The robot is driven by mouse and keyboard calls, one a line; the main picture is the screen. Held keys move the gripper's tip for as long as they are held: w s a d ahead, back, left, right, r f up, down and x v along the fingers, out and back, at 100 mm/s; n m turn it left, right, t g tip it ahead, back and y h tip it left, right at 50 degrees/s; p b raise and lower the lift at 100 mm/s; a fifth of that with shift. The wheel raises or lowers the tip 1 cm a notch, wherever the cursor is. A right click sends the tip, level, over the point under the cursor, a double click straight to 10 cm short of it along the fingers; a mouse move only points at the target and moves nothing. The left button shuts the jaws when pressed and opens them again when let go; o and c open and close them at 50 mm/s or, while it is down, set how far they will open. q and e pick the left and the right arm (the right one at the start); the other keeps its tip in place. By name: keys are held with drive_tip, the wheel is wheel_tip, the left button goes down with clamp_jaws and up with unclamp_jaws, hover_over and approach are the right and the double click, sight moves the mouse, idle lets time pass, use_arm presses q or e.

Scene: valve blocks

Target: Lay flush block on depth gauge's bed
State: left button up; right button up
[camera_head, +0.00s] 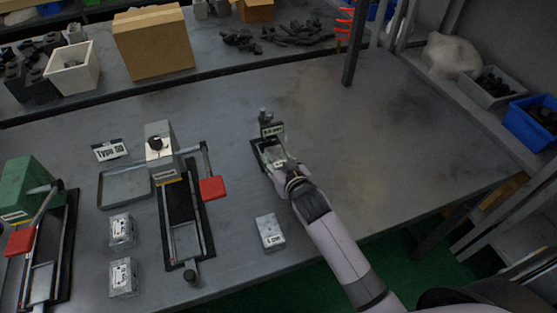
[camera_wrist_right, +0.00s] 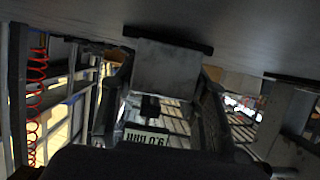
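My right gripper (camera_head: 284,172) points down over the depth gauge (camera_head: 266,131), a small dark stand with a display. In the right wrist view, my right gripper (camera_wrist_right: 165,90) has a finger on each side of a plain grey block (camera_wrist_right: 165,68) and appears shut on it. The block lies close to a dark bar at the gauge's bed; I cannot tell whether it rests there. The gauge's display (camera_wrist_right: 145,137) shows upside down behind it. A pale labelled block (camera_head: 269,231) stands on the table in front of the gauge. My left gripper is not in view.
Two more labelled blocks (camera_head: 121,231) (camera_head: 122,277) stand at left, near a grey tray (camera_head: 124,188) and a "Type" sign (camera_head: 110,150). A clamp fixture with a red handle (camera_head: 212,188) stands left of the gauge, a green one (camera_head: 28,188) further left. The table's right side is clear.

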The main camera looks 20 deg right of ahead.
drive_tip(key=o, duration=0.5)
drive_tip(key=shift+o, duration=0.3)
drive_tip(key=shift+f, duration=0.1)
